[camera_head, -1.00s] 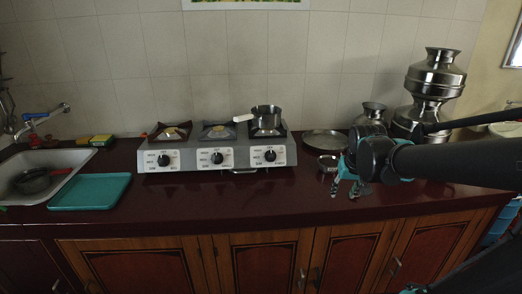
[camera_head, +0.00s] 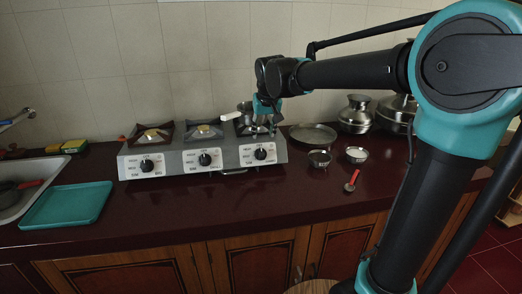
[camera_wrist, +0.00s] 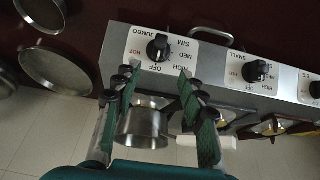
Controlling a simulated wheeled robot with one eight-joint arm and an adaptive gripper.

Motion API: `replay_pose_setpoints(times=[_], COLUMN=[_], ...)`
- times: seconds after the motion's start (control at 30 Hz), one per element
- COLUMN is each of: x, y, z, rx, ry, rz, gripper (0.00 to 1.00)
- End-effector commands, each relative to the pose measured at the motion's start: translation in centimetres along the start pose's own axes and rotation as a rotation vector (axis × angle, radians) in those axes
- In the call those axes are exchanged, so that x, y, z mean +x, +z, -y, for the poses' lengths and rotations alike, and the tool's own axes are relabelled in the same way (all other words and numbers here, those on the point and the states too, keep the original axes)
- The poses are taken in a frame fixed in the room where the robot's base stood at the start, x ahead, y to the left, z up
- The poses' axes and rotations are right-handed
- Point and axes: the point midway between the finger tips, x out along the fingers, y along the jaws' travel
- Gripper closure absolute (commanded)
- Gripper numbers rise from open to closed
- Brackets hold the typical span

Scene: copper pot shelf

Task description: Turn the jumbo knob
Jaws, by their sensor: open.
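The jumbo knob (camera_wrist: 157,47) is a black dial on a white plate marked JUMBO, at the front of the stove in the wrist view. In the head view it is the rightmost knob (camera_head: 260,154) of the stove (camera_head: 215,173). My gripper (camera_wrist: 158,78) is open, with a teal finger on each side and nothing held between. The knob lies just beyond the fingertips, roughly between their lines, and I see no contact. In the head view my gripper (camera_head: 262,128) is over the right burner area, above and behind the knob.
A steel pan (camera_wrist: 143,122) with a pale handle (camera_wrist: 205,142) sits on the right burner, partly behind my fingers in the wrist view. A plate (camera_head: 313,135), small bowls (camera_head: 357,154) and a red-tipped spoon (camera_head: 351,181) lie right of the stove.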

Motion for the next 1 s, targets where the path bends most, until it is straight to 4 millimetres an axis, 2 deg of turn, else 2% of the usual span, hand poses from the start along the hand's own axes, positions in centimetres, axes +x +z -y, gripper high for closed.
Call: replay_pose_setpoints(times=[0.3,0.5,0.7,1.0], x=[6.4,9.2,10.5,10.7], y=[-0.1,0.0,0.0,0.0], z=[-0.1,-0.1,-0.1,-0.1], rx=[0.001,0.001,0.001,0.001], ry=[0.0,0.0,0.0,0.0], rz=[0.0,0.0,0.0,0.0], gripper=[0.59,0.59,0.59,0.6])
